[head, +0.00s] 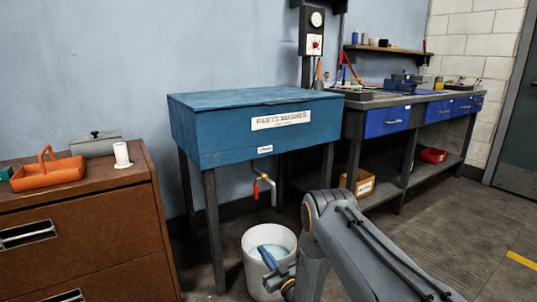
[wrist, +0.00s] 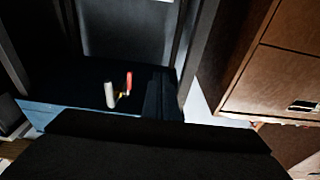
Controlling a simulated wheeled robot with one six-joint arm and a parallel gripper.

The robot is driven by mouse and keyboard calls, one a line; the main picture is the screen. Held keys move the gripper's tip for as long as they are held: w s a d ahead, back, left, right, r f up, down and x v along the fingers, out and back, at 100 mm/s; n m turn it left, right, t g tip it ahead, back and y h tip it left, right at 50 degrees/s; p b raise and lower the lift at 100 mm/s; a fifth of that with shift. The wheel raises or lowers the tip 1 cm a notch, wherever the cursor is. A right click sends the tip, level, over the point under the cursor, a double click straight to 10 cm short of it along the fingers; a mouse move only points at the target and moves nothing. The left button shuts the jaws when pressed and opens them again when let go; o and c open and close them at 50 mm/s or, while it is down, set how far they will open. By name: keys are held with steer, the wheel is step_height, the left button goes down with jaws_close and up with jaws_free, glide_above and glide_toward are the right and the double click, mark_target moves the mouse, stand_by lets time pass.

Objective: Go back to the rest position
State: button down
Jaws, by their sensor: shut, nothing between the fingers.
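My arm reaches in from the lower right of the head view. My gripper (head: 273,265) shows small over the white bucket (head: 259,290), partly hidden by my arm, and is shut with nothing held. In the wrist view a dark block, which seems to be part of my gripper (wrist: 140,150), fills the bottom. The blue parts washer (head: 225,143) stands behind the bucket with its lid down. Its drain valve with a red handle (head: 257,189) hangs below it; the red handle also shows in the wrist view (wrist: 128,81).
A brown drawer cabinet (head: 85,230) stands at left, bearing an orange tool caddy (head: 45,172). A workbench with blue drawers (head: 385,122) runs along the right. A cardboard box (head: 362,184) sits beneath it. Dark floor (head: 460,225) is clear at right.

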steer(key=w+a+r+g+h, duration=0.3)
steer(key=w+r+g, duration=0.1)
steer(key=r, duration=0.7)
steer(key=s+r+m+g+h, duration=0.1)
steer(key=s+r+g+h, duration=0.2)
steer(key=s+r, duration=0.3)
steer(key=s+d+r+g+h, duration=0.1)
steer(key=s+d+r+g, duration=0.3)
steer(key=s, duration=1.1)
steer(key=s+d+r+g+h, duration=0.25)
steer(key=s+r, duration=0.25)
steer(key=s, duration=0.9)
steer(key=s+d+r+g, duration=0.3)
steer(key=s+d+r, duration=0.15)
steer(key=s, duration=1.05)
steer(key=d+r+m+p, duration=0.2)
steer(key=d+r+p, duration=0.4)
steer(key=p, duration=0.5)
steer(key=d+r+m+p, duration=0.3)
steer(key=d+r+p, duration=0.4)
steer(key=r+p, duration=0.4)
steer(key=shift+s+h+p, duration=0.3)
steer(key=shift+h+p, duration=0.15)
steer(key=shift+p, duration=0.2)
steer(key=shift+r, duration=0.1)
